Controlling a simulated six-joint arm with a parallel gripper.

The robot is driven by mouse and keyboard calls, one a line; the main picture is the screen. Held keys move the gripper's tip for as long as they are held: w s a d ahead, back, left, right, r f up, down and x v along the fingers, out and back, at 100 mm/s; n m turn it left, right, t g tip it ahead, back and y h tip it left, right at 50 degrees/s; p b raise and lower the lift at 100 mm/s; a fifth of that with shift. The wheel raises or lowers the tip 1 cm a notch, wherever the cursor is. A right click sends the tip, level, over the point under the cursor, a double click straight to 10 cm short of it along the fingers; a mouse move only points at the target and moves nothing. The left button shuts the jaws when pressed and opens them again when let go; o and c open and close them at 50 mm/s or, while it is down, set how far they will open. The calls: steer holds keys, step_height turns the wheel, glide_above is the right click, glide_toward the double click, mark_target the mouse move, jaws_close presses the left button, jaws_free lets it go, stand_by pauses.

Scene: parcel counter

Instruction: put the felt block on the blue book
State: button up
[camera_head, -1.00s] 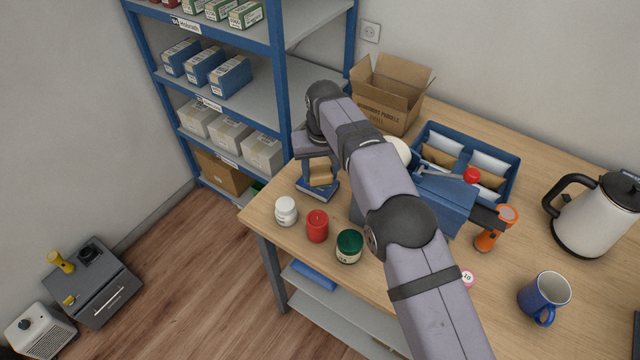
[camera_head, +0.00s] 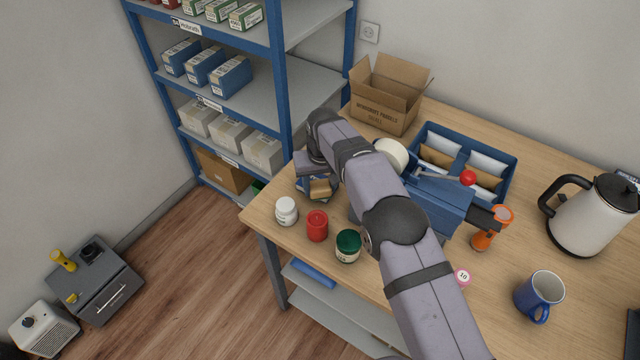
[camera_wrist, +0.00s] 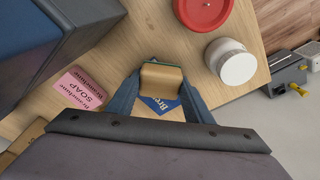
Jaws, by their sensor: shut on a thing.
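The felt block (camera_head: 320,189), tan with a thin green edge, is held between the fingers of my gripper (camera_wrist: 159,80). It also shows in the wrist view (camera_wrist: 160,77). The blue book (camera_wrist: 160,103) lies on the table right beneath the block, partly hidden by it and the fingers; white lettering shows on its cover. In the head view only bits of the book (camera_head: 329,199) show around the block. The block is at or just above the cover; I cannot tell whether they touch.
A white bottle (camera_head: 286,211), a red candle (camera_head: 317,226) and a green-lidded jar (camera_head: 348,246) stand along the near edge. A pink soap box (camera_wrist: 84,89) lies near the book. A blue machine with a red knob (camera_head: 440,200) and an open carton (camera_head: 386,98) stand nearby.

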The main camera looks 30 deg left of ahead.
mark_target(321, 190)
steer(key=shift+f, duration=0.1)
steer(key=shift+f, duration=0.15)
steer(key=o, duration=1.1)
steer(key=shift+o, duration=0.2)
steer(key=shift+r, duration=0.35)
step_height(321, 190, up, 12)
steer(key=s+d+b, duration=0.1)
steer(key=b, duration=0.2)
steer(key=shift+s+d+f, duration=0.15)
